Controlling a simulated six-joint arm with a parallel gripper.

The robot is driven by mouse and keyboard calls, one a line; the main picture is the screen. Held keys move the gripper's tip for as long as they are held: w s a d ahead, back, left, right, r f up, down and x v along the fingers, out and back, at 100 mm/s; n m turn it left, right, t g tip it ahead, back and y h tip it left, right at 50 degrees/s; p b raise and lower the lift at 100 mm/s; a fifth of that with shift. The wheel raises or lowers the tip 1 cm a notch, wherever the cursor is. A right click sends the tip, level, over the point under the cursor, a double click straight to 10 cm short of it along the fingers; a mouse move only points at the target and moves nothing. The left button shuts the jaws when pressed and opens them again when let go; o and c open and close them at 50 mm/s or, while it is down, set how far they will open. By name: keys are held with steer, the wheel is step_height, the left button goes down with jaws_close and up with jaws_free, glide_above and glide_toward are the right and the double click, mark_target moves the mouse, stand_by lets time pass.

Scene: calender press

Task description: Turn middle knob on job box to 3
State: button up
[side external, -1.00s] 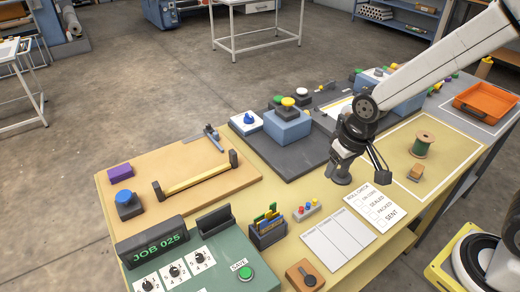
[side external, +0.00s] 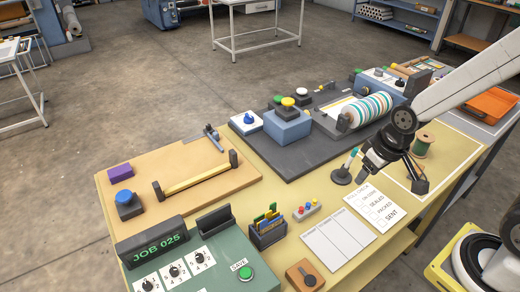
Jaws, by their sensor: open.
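The job box (side external: 215,262) is a green box at the lower left, with a dark display reading JOB 025 (side external: 160,248). Three dark knobs stand on white number plates on its top. The middle knob (side external: 174,271) is between the left knob (side external: 147,285) and the right knob (side external: 199,258). Its pointer is too small to read surely. A green SAVE button (side external: 246,273) is to their right. My gripper (side external: 394,181) is open and appears empty, over the right part of the bench, far from the job box.
A pen stand (side external: 342,177) is just left of my gripper. A striped roll (side external: 367,110) is behind it. An orange tray (side external: 492,104) is far right.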

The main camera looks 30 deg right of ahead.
steer(key=n+y, duration=0.4)
steer(key=n, duration=0.7)
glide_above(174, 270)
steer(key=s+d, duration=0.2)
steer(key=d, duration=0.1)
step_height(174, 270, down, 3)
steer(key=shift+a+r, duration=0.15)
steer(key=shift+x, duration=3.8)
